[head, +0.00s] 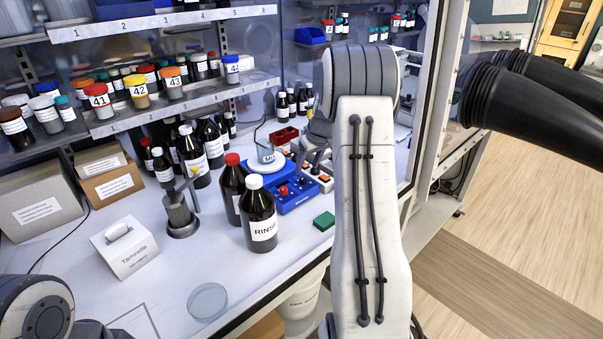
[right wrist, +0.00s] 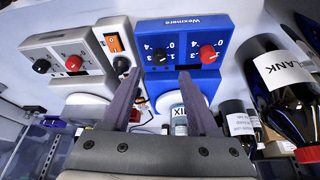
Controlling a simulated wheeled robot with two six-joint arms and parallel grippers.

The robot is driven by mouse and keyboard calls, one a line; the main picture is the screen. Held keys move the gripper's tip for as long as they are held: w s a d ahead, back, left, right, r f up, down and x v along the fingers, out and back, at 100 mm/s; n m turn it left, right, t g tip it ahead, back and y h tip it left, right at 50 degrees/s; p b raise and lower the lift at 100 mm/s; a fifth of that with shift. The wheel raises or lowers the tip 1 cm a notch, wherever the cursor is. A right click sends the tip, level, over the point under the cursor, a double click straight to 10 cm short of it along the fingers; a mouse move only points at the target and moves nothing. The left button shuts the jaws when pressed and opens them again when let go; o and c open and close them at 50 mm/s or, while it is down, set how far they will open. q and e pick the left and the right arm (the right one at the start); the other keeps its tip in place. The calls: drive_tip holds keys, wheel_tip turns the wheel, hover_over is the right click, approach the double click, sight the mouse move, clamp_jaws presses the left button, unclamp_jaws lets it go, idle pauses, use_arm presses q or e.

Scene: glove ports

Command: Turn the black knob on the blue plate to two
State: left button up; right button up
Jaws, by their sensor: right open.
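The blue plate labelled Wexmere (right wrist: 185,28) fills the upper middle of the right wrist view, with a black knob (right wrist: 158,57) and a red knob (right wrist: 208,53). White digits surround both knobs; I cannot tell where the black knob points. In the head view the blue plate (head: 297,199) is on the bench, left of my right arm. My right gripper (right wrist: 160,73) is open and empty. Its fingertips are either side of the black knob in the picture, apparently short of it; I cannot tell the exact gap. My left gripper is out of view.
A grey unit (right wrist: 60,50) with black and red knobs and a panel with an orange switch (right wrist: 114,42) stand beside the blue plate. Dark bottles, including the RINSE bottle (head: 261,228), stand close by. A green block (head: 324,221) lies in front. The front bench is mostly clear.

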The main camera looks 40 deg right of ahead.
sight(303, 178)
drive_tip(key=p+x, duration=0.1)
drive_tip(key=x, duration=0.5)
drive_tip(key=shift+f, duration=0.15)
drive_tip(key=shift+c, duration=0.3)
clamp_jaws()
